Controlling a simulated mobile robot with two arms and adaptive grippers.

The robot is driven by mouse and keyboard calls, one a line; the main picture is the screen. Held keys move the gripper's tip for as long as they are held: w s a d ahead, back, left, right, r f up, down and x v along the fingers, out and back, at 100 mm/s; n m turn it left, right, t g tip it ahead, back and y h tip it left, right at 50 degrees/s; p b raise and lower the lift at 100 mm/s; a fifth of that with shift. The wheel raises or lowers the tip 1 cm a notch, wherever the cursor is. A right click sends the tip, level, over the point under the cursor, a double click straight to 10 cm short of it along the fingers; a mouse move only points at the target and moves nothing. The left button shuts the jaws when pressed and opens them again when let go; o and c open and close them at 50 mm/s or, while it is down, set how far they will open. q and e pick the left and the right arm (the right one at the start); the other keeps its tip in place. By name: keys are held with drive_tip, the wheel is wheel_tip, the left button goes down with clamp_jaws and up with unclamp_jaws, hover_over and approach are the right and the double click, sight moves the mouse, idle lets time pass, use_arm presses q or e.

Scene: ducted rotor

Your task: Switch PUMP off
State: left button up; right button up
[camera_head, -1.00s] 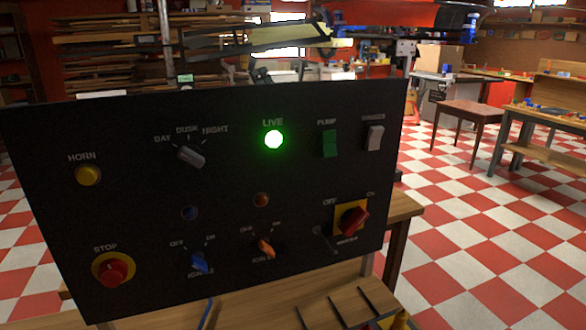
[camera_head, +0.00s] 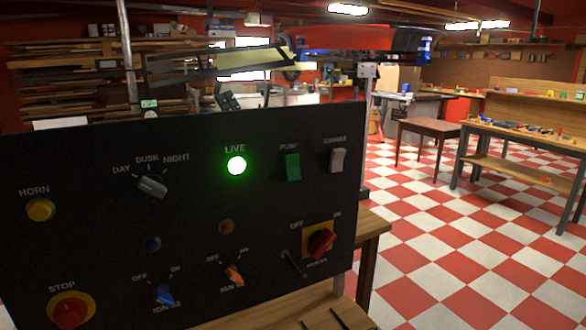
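A black control panel (camera_head: 100,235) fills the left and middle of the head view. The green PUMP rocker switch (camera_head: 292,167) is at its upper right, under the label PUMP. Its on or off position is too small to tell. The LIVE lamp (camera_head: 236,166) to its left glows green. A white rocker switch (camera_head: 338,160) sits just right of the PUMP switch. Neither of my grippers is in view.
The panel also carries a yellow HORN button (camera_head: 40,210), a red STOP button (camera_head: 70,311), a selector knob (camera_head: 152,186) and a red rotary switch (camera_head: 321,241). The panel stands by a wooden table (camera_head: 370,245). Checkered floor (camera_head: 450,240) is clear to the right.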

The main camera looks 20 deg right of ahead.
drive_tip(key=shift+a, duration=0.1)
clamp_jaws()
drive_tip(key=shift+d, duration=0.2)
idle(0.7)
